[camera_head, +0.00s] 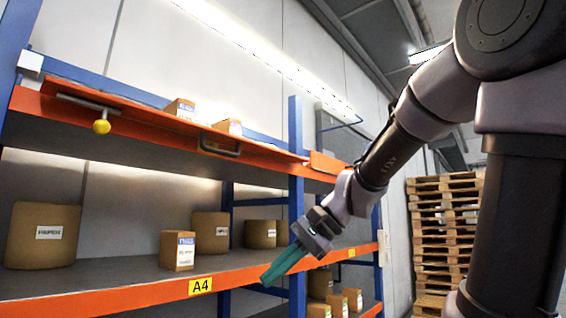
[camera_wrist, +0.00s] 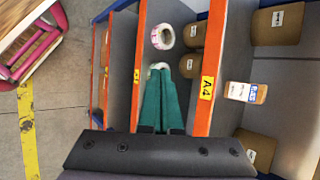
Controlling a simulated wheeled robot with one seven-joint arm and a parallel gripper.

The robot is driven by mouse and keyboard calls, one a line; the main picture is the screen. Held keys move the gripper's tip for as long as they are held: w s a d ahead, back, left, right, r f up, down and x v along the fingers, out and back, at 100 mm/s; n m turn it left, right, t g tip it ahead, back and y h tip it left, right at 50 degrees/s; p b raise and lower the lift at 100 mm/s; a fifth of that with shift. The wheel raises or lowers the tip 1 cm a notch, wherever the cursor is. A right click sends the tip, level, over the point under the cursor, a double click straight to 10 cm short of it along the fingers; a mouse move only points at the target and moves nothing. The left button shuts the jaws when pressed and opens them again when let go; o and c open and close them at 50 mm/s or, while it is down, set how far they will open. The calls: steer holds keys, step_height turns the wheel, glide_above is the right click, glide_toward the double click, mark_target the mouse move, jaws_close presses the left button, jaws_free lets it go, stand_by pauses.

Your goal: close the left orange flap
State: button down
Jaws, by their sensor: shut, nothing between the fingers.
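The left orange flap (camera_head: 160,122) runs along the upper shelf level of the rack in the head view. It looks swung out, lying nearly flat, with a dark bar handle (camera_head: 220,147) and a yellow knob (camera_head: 101,126) along it. My gripper (camera_head: 281,266) has green fingers pressed together and empty. It is in front of the lower shelf, below and to the right of the flap, touching nothing that I can see. In the wrist view the shut fingers (camera_wrist: 162,75) point along the rack front. The flap cannot be made out in the wrist view.
The lower shelf has an orange front beam (camera_head: 130,296) with an A4 label. Cartons (camera_head: 177,250) and brown containers (camera_head: 42,235) stand on it. A blue post (camera_head: 296,150) divides the bays. A second orange flap (camera_head: 327,162) is right of it. Pallets (camera_head: 445,235) are stacked behind.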

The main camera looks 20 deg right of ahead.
steer(key=w+a+r+m+y, duration=0.2)
steer(key=w+r+m+y, duration=0.2)
steer(key=w+r+y, duration=0.25)
steer(key=m+t, duration=1.6)
steer(key=t, duration=0.3)
glide_toward(291, 157)
steer(key=w+a, duration=0.3)
steer(key=shift+w+r, duration=0.1)
steer(key=shift+r, duration=0.9)
steer(key=shift+w+r, duration=0.15)
steer(key=shift+r, duration=0.85)
steer(key=shift+r, duration=0.1)
steer(key=shift+s+d+r, duration=0.1)
steer(key=shift+r, duration=0.15)
